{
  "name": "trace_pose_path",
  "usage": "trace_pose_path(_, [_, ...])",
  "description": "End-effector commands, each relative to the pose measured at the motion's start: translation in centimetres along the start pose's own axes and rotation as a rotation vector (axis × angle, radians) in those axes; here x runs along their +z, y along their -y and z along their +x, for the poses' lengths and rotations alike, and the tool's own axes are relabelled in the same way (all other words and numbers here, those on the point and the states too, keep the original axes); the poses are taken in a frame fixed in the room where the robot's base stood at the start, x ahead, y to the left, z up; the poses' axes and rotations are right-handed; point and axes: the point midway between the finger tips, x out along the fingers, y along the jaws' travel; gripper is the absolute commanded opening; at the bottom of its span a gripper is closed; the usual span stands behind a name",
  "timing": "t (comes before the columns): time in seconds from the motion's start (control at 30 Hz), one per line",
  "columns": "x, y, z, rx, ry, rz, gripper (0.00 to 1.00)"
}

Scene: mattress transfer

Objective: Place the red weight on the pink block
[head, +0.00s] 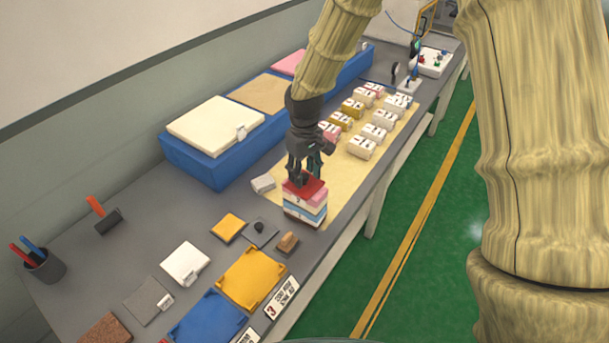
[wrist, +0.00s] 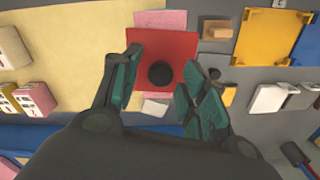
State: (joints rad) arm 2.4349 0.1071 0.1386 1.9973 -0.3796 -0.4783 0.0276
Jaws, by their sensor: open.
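The red weight (wrist: 147,40) is a flat red square plate with a dark round knob. In the head view the red weight (head: 312,189) lies on top of a small stack, over the pink block (head: 319,199), with white and blue layers below. In the wrist view the pink block (wrist: 165,18) shows past the plate's upper edge. My gripper (wrist: 160,76) is open, its fingers on either side of the knob with gaps visible. In the head view my gripper (head: 304,172) is just above the plate. The fingers hide part of the plate.
Several small labelled blocks (head: 361,147) stand on the beige mat (head: 401,131) behind the stack. A blue platform (head: 208,169) with a cream pad (head: 216,125) is at the left. A yellow tray (head: 251,277) and a tan block on a grey base (head: 288,242) are nearer the front.

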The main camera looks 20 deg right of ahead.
Motion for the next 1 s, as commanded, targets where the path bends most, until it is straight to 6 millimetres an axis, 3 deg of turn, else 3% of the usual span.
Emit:
trace_pose_path(0.7, [-0.1,0.0,-9.4,0.0,-0.003,0.001,0.43])
trace_pose_path(1.0, [0.0,0.0,-10.8,-0.001,-0.001,0.001,0.43])
